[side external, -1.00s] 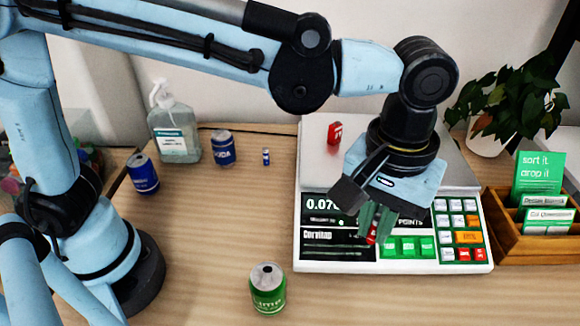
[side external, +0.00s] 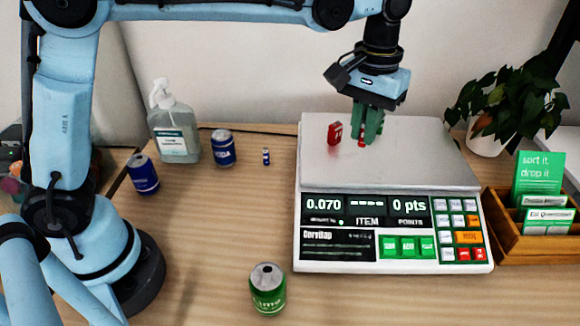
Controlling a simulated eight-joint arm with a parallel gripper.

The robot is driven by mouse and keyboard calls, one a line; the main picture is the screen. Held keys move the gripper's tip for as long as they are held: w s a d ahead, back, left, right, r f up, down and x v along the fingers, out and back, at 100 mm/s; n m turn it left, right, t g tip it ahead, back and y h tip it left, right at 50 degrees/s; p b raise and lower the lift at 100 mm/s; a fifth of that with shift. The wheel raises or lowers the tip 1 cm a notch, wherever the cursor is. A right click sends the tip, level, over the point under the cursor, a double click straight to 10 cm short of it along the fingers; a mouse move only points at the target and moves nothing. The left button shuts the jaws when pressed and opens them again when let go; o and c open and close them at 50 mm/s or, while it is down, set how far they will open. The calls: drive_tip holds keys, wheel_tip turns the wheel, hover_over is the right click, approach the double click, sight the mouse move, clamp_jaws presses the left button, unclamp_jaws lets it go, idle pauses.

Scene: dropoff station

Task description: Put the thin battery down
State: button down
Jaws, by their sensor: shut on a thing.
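My gripper (side external: 368,138) points down over the silver plate of the scale (side external: 420,165). Its green fingers are shut on a small red thin battery (side external: 361,141), mostly hidden by them. Only a bit of red shows at their left edge. The battery is low over the plate, but I cannot tell whether it touches it. A red block-shaped battery (side external: 334,133) stands on the plate just left of the fingers, apart from them.
The scale's display (side external: 324,205) reads 0.070 and 0 pts. A small blue battery (side external: 266,156), blue cans (side external: 223,149) (side external: 143,174), a sanitizer bottle (side external: 174,130) and a green can (side external: 267,289) stand left of it. A wooden card box (side external: 545,248) is at right. The plate's right side is clear.

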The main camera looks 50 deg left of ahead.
drive_tip(key=shift+w+a+f, duration=0.55)
drive_tip(key=shift+w, duration=0.1)
drive_tip(key=shift+w+f, duration=0.1)
drive_tip(key=shift+f, duration=1.95)
drive_tip(key=c, duration=1.1)
unclamp_jaws()
drive_tip(key=shift+f, duration=0.15)
drive_tip(key=shift+c, duration=0.2)
